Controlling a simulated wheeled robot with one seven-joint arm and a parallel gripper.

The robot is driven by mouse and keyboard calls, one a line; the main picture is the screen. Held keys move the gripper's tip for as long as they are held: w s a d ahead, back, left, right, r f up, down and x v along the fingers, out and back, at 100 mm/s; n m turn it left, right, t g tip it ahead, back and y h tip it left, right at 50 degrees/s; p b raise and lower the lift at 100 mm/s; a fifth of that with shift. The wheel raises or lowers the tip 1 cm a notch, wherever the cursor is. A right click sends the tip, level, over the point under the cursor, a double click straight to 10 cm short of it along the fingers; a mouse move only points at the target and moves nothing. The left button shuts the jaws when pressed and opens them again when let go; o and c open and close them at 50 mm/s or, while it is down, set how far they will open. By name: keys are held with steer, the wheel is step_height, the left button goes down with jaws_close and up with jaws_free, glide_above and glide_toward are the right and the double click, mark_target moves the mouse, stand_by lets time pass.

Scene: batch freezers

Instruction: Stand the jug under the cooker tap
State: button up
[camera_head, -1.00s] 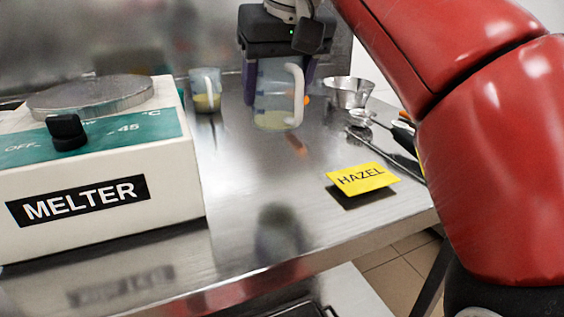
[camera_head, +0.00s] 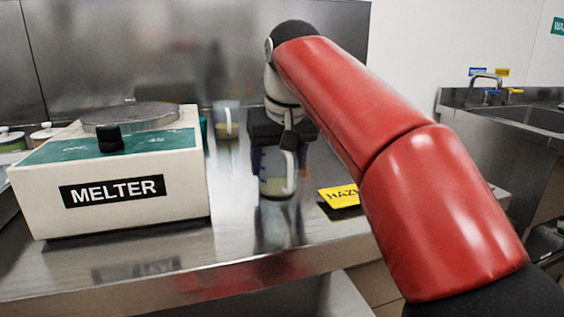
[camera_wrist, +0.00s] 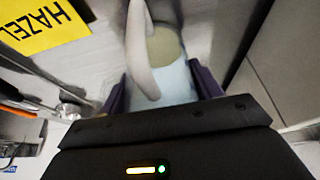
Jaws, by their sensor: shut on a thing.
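My gripper (camera_head: 278,165) is shut on a clear jug with a white handle (camera_head: 267,187), with one finger on each side. The jug is upright over the steel bench, and I cannot tell whether its base touches the top. In the wrist view the jug (camera_wrist: 176,88) lies between the dark purple fingers, with its pale handle toward the upper left and a yellowish content inside. A second, similar jug (camera_head: 222,125) stands farther back, beside the melter. No cooker or cooker tap can be made out in either view.
The white melter (camera_head: 180,185) stands on the steel bench (camera_head: 235,245) left of the held jug. A yellow label card (camera_head: 336,196) lies to the right, partly hidden by my arm. A sink tap (camera_head: 487,78) shows at the far right. Utensils (camera_wrist: 25,95) lie beside the gripper.

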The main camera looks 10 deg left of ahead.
steer(key=o, duration=1)
steer(key=shift+f, duration=0.1)
steer(key=shift+f+b, duration=0.15)
steer(key=shift+b, duration=0.2)
